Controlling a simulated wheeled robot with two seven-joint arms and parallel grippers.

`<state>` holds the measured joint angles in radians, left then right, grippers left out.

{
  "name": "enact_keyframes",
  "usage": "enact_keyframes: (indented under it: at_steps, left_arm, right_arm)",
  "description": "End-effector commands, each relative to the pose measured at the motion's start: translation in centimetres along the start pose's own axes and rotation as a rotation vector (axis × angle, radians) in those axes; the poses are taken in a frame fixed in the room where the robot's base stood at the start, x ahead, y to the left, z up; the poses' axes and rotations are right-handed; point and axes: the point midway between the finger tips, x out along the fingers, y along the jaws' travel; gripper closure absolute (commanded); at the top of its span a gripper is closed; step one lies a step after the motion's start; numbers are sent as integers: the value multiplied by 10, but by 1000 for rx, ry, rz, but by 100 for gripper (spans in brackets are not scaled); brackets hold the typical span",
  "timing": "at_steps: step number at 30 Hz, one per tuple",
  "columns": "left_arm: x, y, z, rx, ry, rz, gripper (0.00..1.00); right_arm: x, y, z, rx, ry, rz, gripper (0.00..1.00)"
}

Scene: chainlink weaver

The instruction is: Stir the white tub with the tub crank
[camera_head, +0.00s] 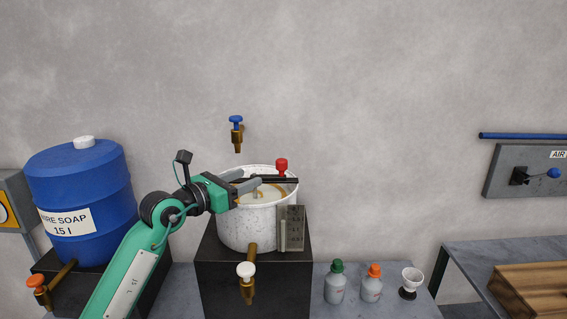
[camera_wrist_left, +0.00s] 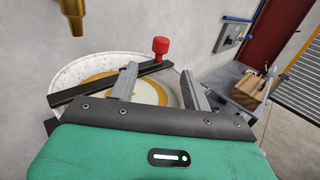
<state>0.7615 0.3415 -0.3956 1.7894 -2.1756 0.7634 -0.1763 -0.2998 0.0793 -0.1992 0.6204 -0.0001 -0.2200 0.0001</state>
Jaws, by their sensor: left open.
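The white tub (camera_head: 255,226) stands on a black block, with a pale brown-streaked liquid inside; its rim also shows in the left wrist view (camera_wrist_left: 72,76). The tub crank is a dark bar (camera_head: 284,180) lying across the tub's top, with an upright red knob (camera_head: 282,165) at its right end. In the left wrist view the knob (camera_wrist_left: 161,46) shows beyond the fingers. My left gripper (camera_head: 256,184) is over the tub's opening, left of the knob. Its fingers (camera_wrist_left: 158,82) are apart, with nothing gripped between them. My right gripper is not seen.
A brass tap with a blue handle (camera_head: 236,133) is on the wall above the tub. A white-handled tap (camera_head: 246,283) is at the tub's front. A blue soap barrel (camera_head: 85,205) stands left. A green-capped bottle (camera_head: 336,286) and an orange-capped bottle (camera_head: 372,286) stand right.

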Motion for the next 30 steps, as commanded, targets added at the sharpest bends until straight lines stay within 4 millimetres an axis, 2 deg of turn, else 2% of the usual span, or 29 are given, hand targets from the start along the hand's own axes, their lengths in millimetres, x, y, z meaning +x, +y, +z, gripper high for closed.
enact_keyframes:
  at_steps: [12, 18, 24, 30]
  left_arm:
    - [80, -2, 5, -5, -3, -3, 51]
    - [110, -2, 3, -4, -3, -3, 51]
    - [125, -2, 2, -4, -4, -3, 51]
    - [128, -1, 1, -3, -3, -2, 51]
  right_arm:
    - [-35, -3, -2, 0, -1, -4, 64]
    - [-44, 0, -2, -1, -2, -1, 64]
    - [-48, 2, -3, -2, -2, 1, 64]
    - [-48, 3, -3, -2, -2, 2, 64]
